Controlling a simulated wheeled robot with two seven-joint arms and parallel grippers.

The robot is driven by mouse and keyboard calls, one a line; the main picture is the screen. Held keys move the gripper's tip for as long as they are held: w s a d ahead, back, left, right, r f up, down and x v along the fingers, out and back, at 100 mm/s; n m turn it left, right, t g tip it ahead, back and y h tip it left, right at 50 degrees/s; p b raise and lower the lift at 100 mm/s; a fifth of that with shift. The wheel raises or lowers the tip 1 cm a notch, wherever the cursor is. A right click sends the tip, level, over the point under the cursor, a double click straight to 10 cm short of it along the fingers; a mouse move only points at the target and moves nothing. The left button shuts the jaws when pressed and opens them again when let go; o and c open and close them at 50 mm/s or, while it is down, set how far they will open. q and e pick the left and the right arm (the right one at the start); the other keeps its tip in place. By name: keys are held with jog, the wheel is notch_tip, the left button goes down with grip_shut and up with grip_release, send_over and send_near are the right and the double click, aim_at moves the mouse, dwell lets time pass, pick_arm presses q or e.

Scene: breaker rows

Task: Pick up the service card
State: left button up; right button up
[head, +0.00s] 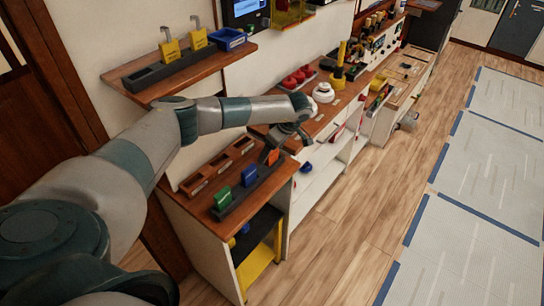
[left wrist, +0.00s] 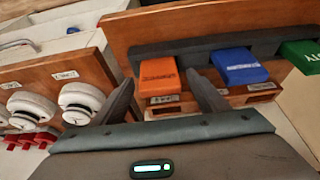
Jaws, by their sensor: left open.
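Three cards stand in a dark rack (left wrist: 205,45) on the wooden counter: an orange one (head: 272,156), a blue one (head: 249,175) and a green one (head: 222,198). In the left wrist view the orange card (left wrist: 158,77) lies between the fingertips, with the blue card (left wrist: 239,66) just to the right and the green card (left wrist: 302,55) at the edge. The print is too small to tell surely which is the service card. My left gripper (head: 284,143) is open and empty at the orange card; contact cannot be told. My right gripper is not in view.
Brown labelled trays (head: 217,166) lie behind the rack. White round devices (left wrist: 83,103) and red items (head: 298,77) stand on the adjoining counter. A shelf (head: 180,75) with yellow padlocks (head: 170,51) and a blue bin (head: 226,39) hangs above.

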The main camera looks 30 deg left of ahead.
pick_arm(q)
jog(key=c, duration=1.1)
jog(key=shift+c, duration=0.2)
jog(key=shift+r, duration=0.1)
jog(key=shift+r+b, duration=0.5)
notch_tip(320, 180, up, 2)
jog(key=shift+w+r+b, duration=0.1)
jog(key=shift+b, duration=0.75)
jog(key=s+d+r+b, duration=0.1)
jog(key=d+r+b, duration=0.4)
jog(key=d, duration=0.6)
jog(key=shift+s+d+r, duration=0.3)
jog(key=shift+s+r, duration=0.05)
jog(key=shift+r, duration=1)
